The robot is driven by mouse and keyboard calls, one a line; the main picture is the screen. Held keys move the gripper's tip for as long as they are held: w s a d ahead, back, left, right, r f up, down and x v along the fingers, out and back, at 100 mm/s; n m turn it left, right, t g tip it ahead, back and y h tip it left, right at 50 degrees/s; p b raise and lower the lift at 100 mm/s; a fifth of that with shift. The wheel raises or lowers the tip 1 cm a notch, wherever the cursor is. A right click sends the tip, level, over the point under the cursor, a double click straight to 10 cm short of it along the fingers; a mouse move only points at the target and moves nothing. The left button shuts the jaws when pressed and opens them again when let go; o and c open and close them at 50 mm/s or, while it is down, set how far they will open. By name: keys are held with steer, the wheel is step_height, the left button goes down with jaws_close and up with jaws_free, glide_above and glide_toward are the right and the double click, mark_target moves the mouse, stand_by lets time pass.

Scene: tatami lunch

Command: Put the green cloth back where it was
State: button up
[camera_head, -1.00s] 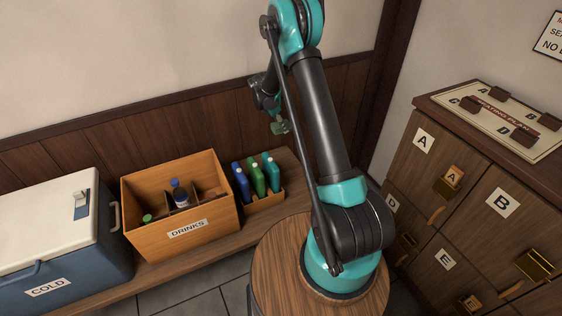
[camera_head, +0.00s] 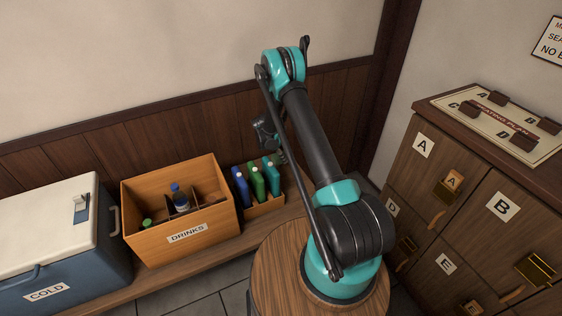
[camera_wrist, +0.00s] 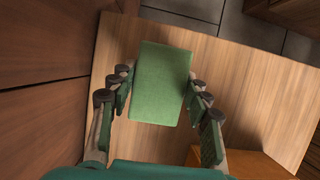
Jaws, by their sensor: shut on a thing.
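The green cloth (camera_wrist: 160,85) is a flat, folded rectangle between the fingers of my gripper (camera_wrist: 160,94) in the wrist view. My gripper is shut on it and holds it over the pale wooden bench (camera_wrist: 255,85). Whether the cloth touches the bench cannot be told. In the head view my wrist (camera_head: 266,135) is behind my arm, above the bench's right end. The fingers and the cloth are mostly hidden there.
A small wooden holder (camera_head: 264,209) with upright blue, green and teal items stands left of my wrist. The DRINKS box (camera_head: 206,234) with bottles and the COLD cooler (camera_head: 85,270) are farther left. Lettered lockers (camera_head: 465,190) stand right. The bench's right end looks clear.

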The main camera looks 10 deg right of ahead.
steer(key=shift+f, duration=1.65)
steer(key=shift+f, duration=0.1)
steer(key=o, duration=1.1)
